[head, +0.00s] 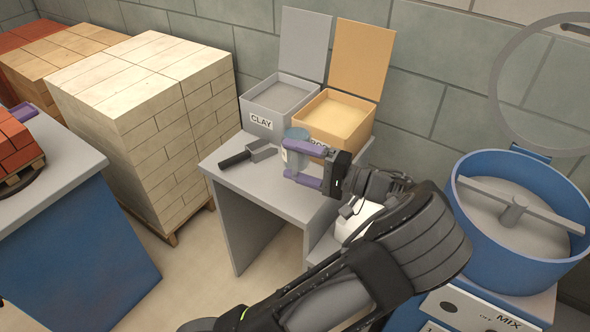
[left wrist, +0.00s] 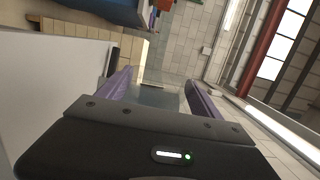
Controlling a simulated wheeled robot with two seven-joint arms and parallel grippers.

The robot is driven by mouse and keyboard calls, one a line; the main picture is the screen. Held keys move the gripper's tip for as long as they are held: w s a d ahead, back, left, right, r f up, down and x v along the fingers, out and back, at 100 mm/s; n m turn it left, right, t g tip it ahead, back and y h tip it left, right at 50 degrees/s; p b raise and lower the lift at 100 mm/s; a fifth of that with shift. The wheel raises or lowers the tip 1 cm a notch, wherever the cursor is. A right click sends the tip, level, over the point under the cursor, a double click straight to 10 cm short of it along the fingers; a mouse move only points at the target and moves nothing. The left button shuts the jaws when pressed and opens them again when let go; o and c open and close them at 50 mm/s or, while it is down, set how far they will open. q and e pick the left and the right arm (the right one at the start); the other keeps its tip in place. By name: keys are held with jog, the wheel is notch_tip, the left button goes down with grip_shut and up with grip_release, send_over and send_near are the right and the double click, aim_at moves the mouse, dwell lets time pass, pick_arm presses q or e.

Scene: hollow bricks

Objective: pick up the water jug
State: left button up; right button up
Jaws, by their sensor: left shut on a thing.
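The water jug (head: 297,161) is a pale blue-grey vessel on or just above the grey table, in the middle of the head view. My left gripper (head: 288,158) reaches in from the right side of the jug. Its purple fingers are shut around the jug's body, one on each side. In the left wrist view the jug (left wrist: 158,97) shows as a dull grey-blue surface between the fingers. Whether its base touches the table cannot be told. My right gripper is not in view.
A dark-handled trowel (head: 248,155) lies beside the jug on the grey table (head: 285,197). An open grey CLAY box (head: 262,122) and an open orange box (head: 345,108) stand behind. A blue mixer (head: 460,205) is at right; stacked pale bricks (head: 150,140) are at left.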

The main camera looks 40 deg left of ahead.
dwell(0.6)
pick_arm(q)
jog(key=d+f+m+t+h, duration=0.2)
jog(key=d+f+m+t, duration=0.2)
jog(key=d+t, duration=0.3)
jog(key=d+f+m+t+h, duration=0.1)
jog(key=d+f+m+t, duration=0.4)
jog(key=d, duration=0.5)
jog(key=t, duration=0.2)
jog(key=shift+s+f+m+t+h, duration=0.3)
jog(key=shift+s+h, duration=0.1)
jog(key=shift+a, duration=0.1)
jog(key=shift+s, duration=0.1)
